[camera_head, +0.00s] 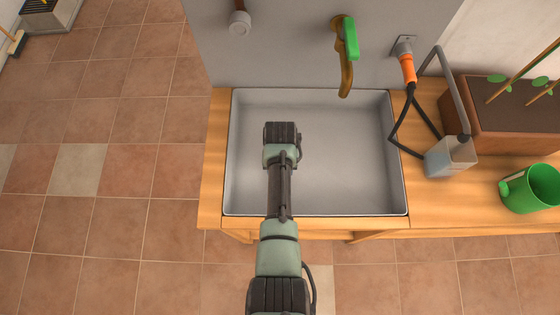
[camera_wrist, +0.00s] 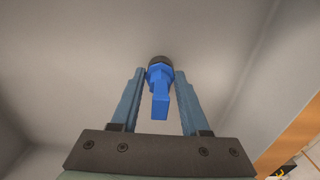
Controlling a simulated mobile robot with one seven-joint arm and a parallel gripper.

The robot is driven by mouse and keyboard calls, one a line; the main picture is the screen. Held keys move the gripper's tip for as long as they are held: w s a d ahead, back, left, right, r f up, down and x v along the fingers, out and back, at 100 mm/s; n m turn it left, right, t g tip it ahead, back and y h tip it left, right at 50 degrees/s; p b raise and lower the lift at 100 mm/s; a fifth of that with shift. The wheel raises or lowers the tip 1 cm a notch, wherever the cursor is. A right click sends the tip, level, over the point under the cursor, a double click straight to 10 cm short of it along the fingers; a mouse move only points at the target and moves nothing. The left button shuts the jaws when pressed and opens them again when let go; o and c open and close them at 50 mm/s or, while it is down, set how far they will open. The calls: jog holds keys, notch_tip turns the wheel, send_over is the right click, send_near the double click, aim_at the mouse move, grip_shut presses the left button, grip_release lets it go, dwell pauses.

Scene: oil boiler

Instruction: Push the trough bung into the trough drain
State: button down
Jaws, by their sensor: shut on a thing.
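The trough (camera_head: 350,165) is a pale grey rectangular basin set in a wooden bench. My arm reaches over its left part in the head view, and my gripper is hidden beneath the wrist there. In the wrist view my gripper (camera_wrist: 159,74) is shut on the blue trough bung (camera_wrist: 160,102), with a finger on either side. A dark round part shows at the bung's far end, against the grey trough surface. I cannot tell whether it is the bung's own plug or the drain rim, nor whether the bung touches the trough. No separate drain opening is visible.
A brass tap with a green handle (camera_head: 351,38) overhangs the trough's back edge. The trough's right half is clear.

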jog(key=shift+c, duration=1.6)
grip_release()
jog(key=shift+f, duration=0.1)
notch_tip(320, 180, up, 13)
jog(key=shift+p, duration=0.3)
jog(key=shift+w, duration=0.1)
